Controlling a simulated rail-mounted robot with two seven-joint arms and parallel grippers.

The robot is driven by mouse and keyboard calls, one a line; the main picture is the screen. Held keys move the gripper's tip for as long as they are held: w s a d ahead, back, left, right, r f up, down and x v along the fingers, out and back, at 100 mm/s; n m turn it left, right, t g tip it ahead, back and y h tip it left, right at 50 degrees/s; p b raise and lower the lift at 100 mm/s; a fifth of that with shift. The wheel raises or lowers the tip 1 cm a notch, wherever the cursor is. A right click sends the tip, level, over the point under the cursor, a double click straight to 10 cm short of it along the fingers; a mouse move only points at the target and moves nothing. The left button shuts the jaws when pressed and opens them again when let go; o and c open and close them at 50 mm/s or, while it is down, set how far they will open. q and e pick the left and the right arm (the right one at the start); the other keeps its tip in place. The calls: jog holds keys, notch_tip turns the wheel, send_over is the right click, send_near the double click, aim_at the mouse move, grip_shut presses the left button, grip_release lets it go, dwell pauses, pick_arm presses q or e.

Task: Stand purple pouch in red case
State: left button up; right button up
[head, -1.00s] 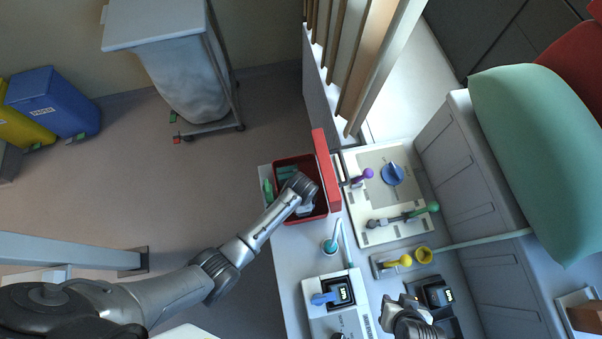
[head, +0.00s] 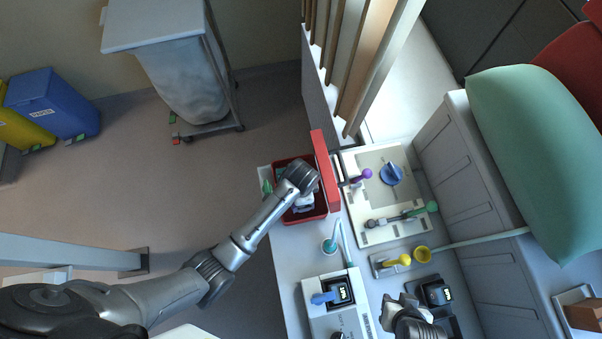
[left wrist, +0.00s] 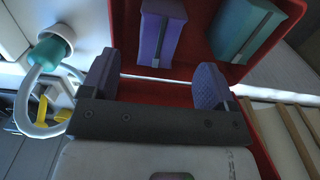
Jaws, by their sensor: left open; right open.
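The red case (head: 321,213) stands open on the counter, its red lid (head: 325,172) raised along the right side. In the left wrist view, the purple pouch (left wrist: 160,38) is inside the case beside a teal pouch (left wrist: 245,32). My left gripper (left wrist: 156,82) is open over the case, its fingers apart and the purple pouch just beyond them, not gripped. In the head view my left wrist hides the purple pouch and much of the case interior. My right gripper (head: 405,304) is open at the bottom of the head view, away from the case.
A beige panel with a blue knob (head: 392,174) and a purple-knobbed lever (head: 367,174) lies right of the case. Slatted railing rises behind.

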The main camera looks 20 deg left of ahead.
pick_arm(q)
jog(key=shift+r, duration=1.25)
jog(key=shift+s, duration=0.1)
jog(key=s+a+r+n+t, duration=0.2)
jog(key=s+a+r+n, duration=0.2)
jog(key=s, duration=0.6)
jog(key=s+a+r+n+t, duration=0.1)
jog(key=s+a+r+n, duration=0.4)
jog(key=s+a, duration=0.2)
jog(key=s, duration=0.2)
jog(key=shift+s+r+t, duration=0.15)
jog(key=shift+s+t, duration=0.25)
jog(key=shift+a, duration=0.1)
